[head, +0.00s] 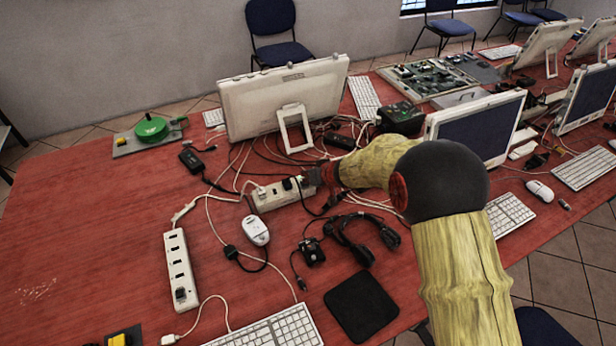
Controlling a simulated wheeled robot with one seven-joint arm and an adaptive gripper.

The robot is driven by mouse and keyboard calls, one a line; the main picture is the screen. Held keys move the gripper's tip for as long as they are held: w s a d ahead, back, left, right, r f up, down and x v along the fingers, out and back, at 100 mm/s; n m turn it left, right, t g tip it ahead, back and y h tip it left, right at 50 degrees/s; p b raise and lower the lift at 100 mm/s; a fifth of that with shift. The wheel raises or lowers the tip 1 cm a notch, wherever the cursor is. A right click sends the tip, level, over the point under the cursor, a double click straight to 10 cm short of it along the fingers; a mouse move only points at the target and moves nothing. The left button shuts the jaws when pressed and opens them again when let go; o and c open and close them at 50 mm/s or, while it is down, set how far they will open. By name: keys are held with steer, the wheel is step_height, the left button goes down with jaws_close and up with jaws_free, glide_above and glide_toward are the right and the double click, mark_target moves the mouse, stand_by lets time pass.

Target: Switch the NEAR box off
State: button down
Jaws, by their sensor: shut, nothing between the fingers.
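My gripper (312,178) is shut and empty. It reaches in from the right, and its tips are at the right end of a white power strip (272,196) in the middle of the table. I cannot tell if they touch it. Dark plugs sit in that strip. A second white power strip (179,262) lies nearer, at the left, with a dark part at its near end. A dark box with a yellow top (120,339) is cut off by the bottom edge. Which of these is the near box, and any switch position, I cannot tell.
Cables tangle behind and around the middle strip. A white mouse (255,230), a black headset (361,238), a black pad (361,306) and a keyboard (272,328) lie nearer. A monitor (284,97) stands behind. The red table (70,220) is mostly clear at left.

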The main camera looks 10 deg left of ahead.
steer(key=shift+s+a+f+h+b, duration=0.15)
steer(key=shift+a+f+h+b, duration=0.15)
steer(key=shift+b, duration=0.35)
steer(key=shift+s+n+t, duration=0.1)
steer(key=shift+n+t, duration=0.2)
steer(key=shift+d, duration=0.1)
steer(key=shift+s+a+f, duration=0.1)
steer(key=shift+a, duration=0.1)
steer(key=shift+s+a, duration=0.35)
steer(key=shift+a, duration=0.1)
steer(key=shift+r, duration=0.3)
